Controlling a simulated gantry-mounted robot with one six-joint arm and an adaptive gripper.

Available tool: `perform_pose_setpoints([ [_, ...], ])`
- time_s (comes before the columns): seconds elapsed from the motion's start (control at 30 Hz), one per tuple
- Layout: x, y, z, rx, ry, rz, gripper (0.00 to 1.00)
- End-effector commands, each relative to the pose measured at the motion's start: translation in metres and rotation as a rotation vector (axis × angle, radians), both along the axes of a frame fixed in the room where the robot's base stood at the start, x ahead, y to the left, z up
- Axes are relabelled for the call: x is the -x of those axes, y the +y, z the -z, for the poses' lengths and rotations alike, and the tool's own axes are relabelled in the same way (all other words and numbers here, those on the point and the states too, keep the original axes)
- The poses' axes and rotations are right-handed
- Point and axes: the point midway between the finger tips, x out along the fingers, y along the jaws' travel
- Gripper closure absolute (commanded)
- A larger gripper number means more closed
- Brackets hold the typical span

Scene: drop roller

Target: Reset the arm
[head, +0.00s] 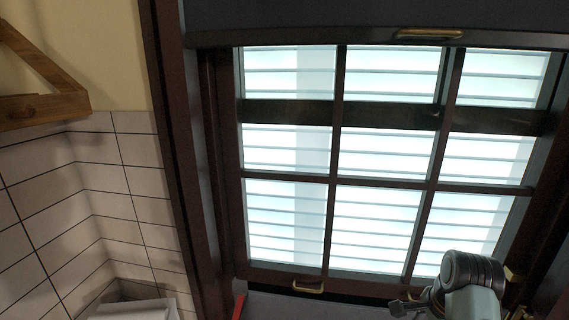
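My arm (470,285) shows at the bottom right, in front of the lower part of the window. Only a grey link and a dark rounded joint are clear. A small dark part (405,305) sticks out to its left, and I cannot tell what it is. No gripper fingers can be made out. A dark roller blind (300,18) hangs across the top of the window, with a brass handle (430,33) on its lower edge. My arm is well below the blind and apart from it.
The dark-framed window (335,180) has bright panes. A brass pull (308,287) sits at its bottom edge. A wooden bracket (45,105) juts from the left wall above white tiles (125,190). A white object (135,310) and a red object (239,305) show at the bottom.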

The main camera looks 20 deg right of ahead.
Motion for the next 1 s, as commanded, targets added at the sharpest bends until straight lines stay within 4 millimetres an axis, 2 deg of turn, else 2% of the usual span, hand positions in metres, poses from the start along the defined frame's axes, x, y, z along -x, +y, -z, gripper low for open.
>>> perform_pose_setpoints([
  [0.1, -0.027, 0.037, 0.005, 0.078, -0.034, -0.164, 0.63],
  [0.27, -0.059, 0.099, 0.011, 0.207, -0.088, -0.42, 0.63],
  [0.37, -0.075, 0.153, 0.012, 0.317, -0.131, -0.619, 0.63],
  [0.47, -0.081, 0.224, 0.007, 0.463, -0.188, -0.862, 0.63],
  [0.53, -0.076, 0.28, -0.002, 0.59, -0.239, -1.046, 0.63],
  [0.6, -0.061, 0.334, -0.016, 0.729, -0.291, -1.224, 0.63],
  [0.7, -0.031, 0.395, -0.039, 0.917, -0.36, -1.426, 0.63],
  [0.8, -0.004, 0.431, -0.057, 1.052, -0.406, -1.545, 0.63],
  [0.83, 0.001, 0.437, -0.061, 1.08, -0.416, -1.566, 0.63],
  [0.9, 0.01, 0.446, -0.067, 1.124, -0.429, -1.599, 0.63],
  [1.0, 0.013, 0.449, -0.069, 1.143, -0.434, -1.61, 0.63],
])
